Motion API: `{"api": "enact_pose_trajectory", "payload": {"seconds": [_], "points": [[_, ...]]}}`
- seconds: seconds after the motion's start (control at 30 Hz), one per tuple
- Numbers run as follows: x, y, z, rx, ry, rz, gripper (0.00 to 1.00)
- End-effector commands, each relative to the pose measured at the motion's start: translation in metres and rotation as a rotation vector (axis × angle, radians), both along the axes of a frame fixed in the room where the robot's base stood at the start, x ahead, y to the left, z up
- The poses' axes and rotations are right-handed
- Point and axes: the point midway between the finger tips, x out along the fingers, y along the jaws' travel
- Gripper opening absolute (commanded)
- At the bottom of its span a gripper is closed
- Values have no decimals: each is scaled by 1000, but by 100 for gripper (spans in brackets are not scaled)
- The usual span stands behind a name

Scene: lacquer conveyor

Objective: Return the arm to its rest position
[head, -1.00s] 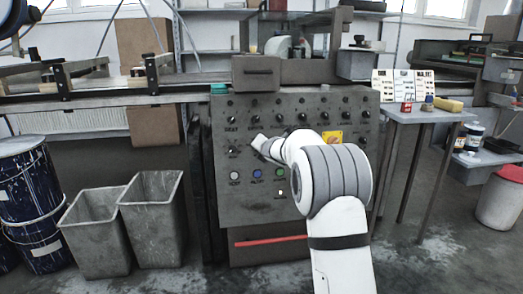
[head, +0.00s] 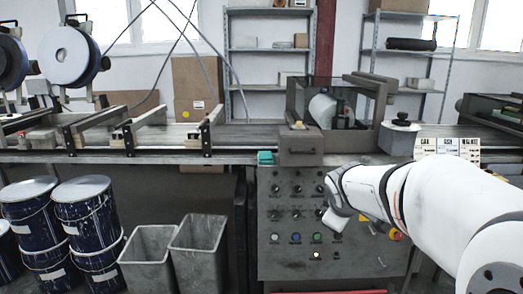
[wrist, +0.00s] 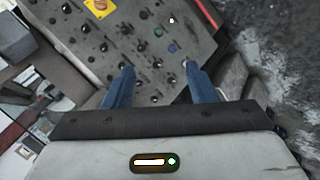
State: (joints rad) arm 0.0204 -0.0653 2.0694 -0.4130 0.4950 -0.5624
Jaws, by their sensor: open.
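My white arm (head: 440,200) reaches in from the right of the head view, with its end in front of the grey control panel (head: 270,240). The fingers are hard to make out in the head view. In the wrist view, my gripper (wrist: 157,78) shows two blue fingers spread apart with nothing between them. The panel, with its knobs and small lamps, lies beyond the fingertips and appears tilted. A gap seems to separate the fingers from it, though the exact distance cannot be told.
The conveyor (head: 170,157) runs along the back, with a glass-sided machine (head: 335,105) on it. Printed cards (head: 447,145) stand behind my arm at the right.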

Motion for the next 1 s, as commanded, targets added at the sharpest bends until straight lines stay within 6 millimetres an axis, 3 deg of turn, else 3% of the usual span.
{"api": "enact_pose_trajectory", "payload": {"seconds": [0.03,0.1,0.3,0.5,0.7,1.0], "points": [[-24,2,28,56,22,-63,51],[-57,6,40,139,59,-159,51],[-149,21,69,359,177,-436,51],[-218,38,83,509,280,-650,51],[-245,48,83,564,326,-737,51],[-246,49,81,566,327,-741,51]]}}
